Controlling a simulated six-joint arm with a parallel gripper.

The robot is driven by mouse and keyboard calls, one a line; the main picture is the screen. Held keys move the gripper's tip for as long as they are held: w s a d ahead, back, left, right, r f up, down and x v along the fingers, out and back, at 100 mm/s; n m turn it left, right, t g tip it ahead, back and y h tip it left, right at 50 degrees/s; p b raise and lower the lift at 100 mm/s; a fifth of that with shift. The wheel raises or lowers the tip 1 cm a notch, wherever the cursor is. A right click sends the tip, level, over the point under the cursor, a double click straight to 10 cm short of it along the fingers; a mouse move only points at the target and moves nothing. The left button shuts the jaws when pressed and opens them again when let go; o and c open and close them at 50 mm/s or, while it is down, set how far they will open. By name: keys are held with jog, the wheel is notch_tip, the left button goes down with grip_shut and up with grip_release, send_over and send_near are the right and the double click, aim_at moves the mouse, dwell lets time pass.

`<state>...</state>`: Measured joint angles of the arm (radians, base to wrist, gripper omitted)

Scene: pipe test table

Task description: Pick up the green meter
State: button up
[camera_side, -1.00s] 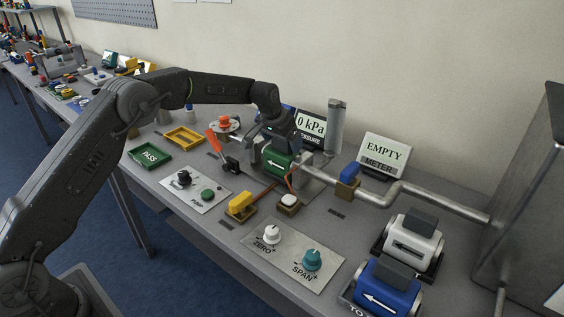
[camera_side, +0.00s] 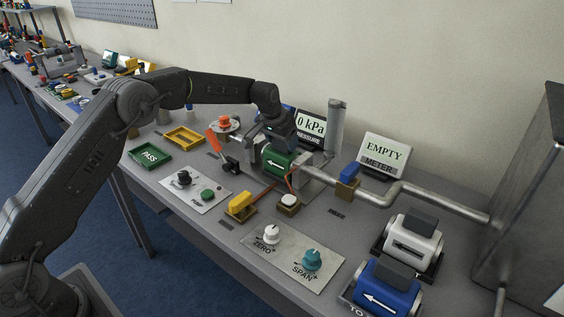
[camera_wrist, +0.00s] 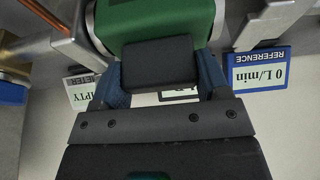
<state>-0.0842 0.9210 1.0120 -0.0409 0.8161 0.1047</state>
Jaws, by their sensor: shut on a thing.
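The green meter (camera_side: 277,163) has a white arrow on its side and sits in line with the metal pipe, between the pipe ends. My gripper (camera_side: 279,136) is above it, pointing down. In the wrist view my gripper (camera_wrist: 162,82) is shut on the dark block on top of the green meter (camera_wrist: 150,20), with a blue finger pad on each side of the block. Whether the meter is clear of its seat cannot be told.
An "EMPTY" meter display (camera_side: 385,153) and a pressure display (camera_side: 310,127) stand behind. A blue-handled valve (camera_side: 349,174) and a yellow-handled valve (camera_side: 240,203) are near. A white meter (camera_side: 412,242) and a blue meter (camera_side: 382,288) rest in cradles at front right. A green PASS tray (camera_side: 150,156) lies left.

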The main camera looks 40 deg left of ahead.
grip_shut()
jog(key=shift+r, duration=0.2)
jog(key=shift+r, duration=0.15)
